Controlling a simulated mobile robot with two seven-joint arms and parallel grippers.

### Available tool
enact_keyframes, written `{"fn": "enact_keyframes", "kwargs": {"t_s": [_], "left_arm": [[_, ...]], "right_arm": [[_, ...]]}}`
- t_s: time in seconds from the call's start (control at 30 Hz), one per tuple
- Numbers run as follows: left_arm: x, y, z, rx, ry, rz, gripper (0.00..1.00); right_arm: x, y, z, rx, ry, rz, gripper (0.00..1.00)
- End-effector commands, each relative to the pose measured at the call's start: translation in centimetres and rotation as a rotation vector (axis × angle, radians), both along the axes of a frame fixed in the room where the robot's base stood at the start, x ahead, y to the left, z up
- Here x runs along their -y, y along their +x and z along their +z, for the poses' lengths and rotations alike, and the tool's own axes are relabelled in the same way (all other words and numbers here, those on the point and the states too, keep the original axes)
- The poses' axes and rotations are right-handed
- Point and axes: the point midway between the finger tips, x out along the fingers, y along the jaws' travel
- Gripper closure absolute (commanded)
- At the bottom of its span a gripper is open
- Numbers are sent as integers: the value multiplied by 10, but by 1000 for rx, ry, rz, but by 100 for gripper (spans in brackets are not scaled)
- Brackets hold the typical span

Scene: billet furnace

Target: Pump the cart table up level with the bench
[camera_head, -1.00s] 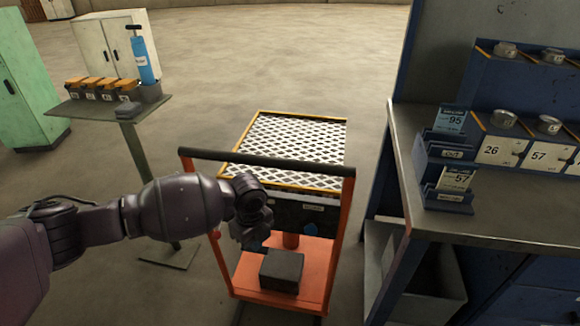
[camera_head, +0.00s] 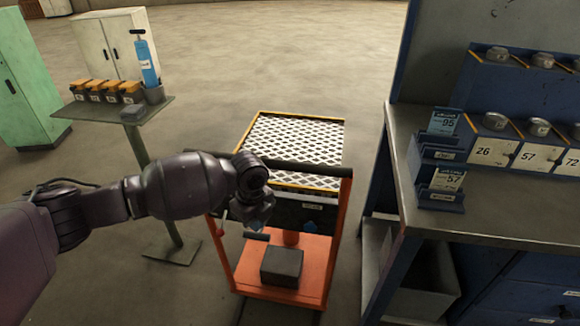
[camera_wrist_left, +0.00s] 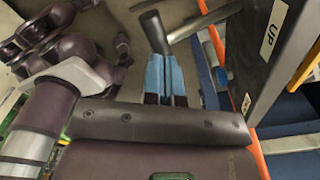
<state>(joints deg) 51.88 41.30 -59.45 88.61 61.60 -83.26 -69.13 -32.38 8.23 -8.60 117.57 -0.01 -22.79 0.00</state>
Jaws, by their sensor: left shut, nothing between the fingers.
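The cart has an orange frame (camera_head: 324,250), a black push bar (camera_head: 310,168) and a yellow-edged mesh table (camera_head: 295,138). The mesh table appears lower than the bench top (camera_head: 412,190) at right. My left gripper (camera_head: 262,222) is over the near side of the cart, behind the push bar, shut and empty. A short dark bar (camera_head: 257,237) shows just below it. In the left wrist view, the blue fingers (camera_wrist_left: 166,75) are together, and a dark T-shaped handle (camera_wrist_left: 155,30) lies at their tips; contact is unclear. An "UP" label (camera_wrist_left: 274,28) is on a dark panel nearby. My right gripper is not seen.
A dark block (camera_head: 282,266) sits on the cart's orange base. The bench at right carries label holders (camera_head: 440,185) and round tins (camera_head: 538,127). A small stand (camera_head: 125,112) with yellow-topped boxes and a blue cylinder (camera_head: 147,62) is at left. Floor behind the cart is clear.

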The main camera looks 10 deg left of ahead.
Motion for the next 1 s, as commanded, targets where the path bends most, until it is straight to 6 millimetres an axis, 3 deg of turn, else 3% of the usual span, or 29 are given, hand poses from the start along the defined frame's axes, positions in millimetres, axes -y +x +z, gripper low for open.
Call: {"fn": "enact_keyframes", "kwargs": {"t_s": [0.57,1.0], "left_arm": [[0,0,-1,0,0,0,100],[0,-3,-25,-2,-1,-1,100]], "right_arm": [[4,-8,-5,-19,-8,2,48],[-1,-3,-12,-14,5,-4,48]]}}
